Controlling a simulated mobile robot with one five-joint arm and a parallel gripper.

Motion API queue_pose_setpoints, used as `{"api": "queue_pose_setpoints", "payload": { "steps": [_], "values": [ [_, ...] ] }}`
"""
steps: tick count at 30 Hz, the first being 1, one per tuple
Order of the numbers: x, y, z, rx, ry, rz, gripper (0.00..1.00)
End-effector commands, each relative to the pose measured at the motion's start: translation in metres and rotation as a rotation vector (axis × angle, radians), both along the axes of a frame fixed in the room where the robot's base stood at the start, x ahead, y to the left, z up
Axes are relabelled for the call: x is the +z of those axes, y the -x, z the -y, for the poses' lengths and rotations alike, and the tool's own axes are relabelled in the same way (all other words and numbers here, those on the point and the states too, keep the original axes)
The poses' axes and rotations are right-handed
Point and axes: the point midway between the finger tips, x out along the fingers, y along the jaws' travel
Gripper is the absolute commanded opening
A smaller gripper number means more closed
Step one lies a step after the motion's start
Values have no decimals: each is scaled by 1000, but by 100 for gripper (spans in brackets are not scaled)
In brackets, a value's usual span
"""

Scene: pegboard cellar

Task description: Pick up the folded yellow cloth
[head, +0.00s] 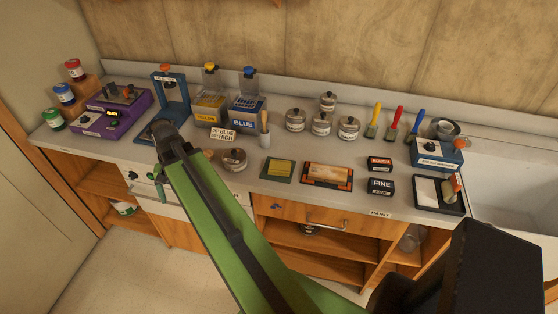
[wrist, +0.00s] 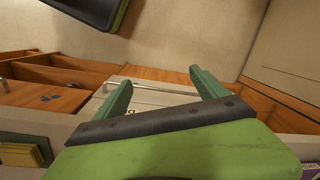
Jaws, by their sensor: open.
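The folded yellow cloth (head: 279,168) lies flat on a dark green mat (head: 266,177) near the counter's front edge, left of an orange-brown tray. In the wrist view a yellow piece that looks like the cloth (wrist: 22,152) shows at the lower left, cut off by the frame. My gripper (head: 145,181) is well left of the cloth, at the counter's front edge before the white drawers. In the wrist view my gripper (wrist: 162,80) has its two green fingers spread apart with nothing between them.
Right of the cloth are the orange-brown tray (head: 313,186) and black boxes marked ROUGH (head: 380,163) and FINE (head: 381,187). A lidded round tin (head: 233,160) and a handled tool (head: 264,130) stand left and behind. A drawer handle (head: 326,224) juts out below the counter.

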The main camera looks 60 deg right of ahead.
Motion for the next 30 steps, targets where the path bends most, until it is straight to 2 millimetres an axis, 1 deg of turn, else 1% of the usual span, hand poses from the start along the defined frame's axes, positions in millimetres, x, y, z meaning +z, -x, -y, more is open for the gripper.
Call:
{"api": "queue_pose_setpoints", "payload": {
  "steps": [1, 2, 3, 5, 6, 8, 9, 11, 12, 15, 18, 19, 22, 26, 29, 30],
  "values": [
    [28, 13, 46, -181, -27, -4, 82],
    [36, 23, 71, -294, -45, -6, 82],
    [47, 37, 103, -444, -71, -9, 82],
    [63, 63, 149, -668, -112, -14, 82],
    [74, 83, 179, -817, -140, -18, 82],
    [90, 116, 221, -1033, -184, -21, 82],
    [100, 139, 246, -1170, -213, -23, 82],
    [113, 173, 278, -1358, -257, -24, 82],
    [120, 194, 295, -1469, -286, -26, 82],
    [134, 238, 326, -1683, -344, -28, 82],
    [140, 266, 342, -1809, -380, -29, 82],
    [141, 270, 345, -1831, -388, -30, 82],
    [141, 277, 348, -1863, -398, -31, 82],
    [135, 275, 347, -1863, -398, -31, 82],
    [123, 272, 345, -1861, -396, -31, 82],
    [115, 269, 344, -1861, -396, -31, 82]
  ]
}}
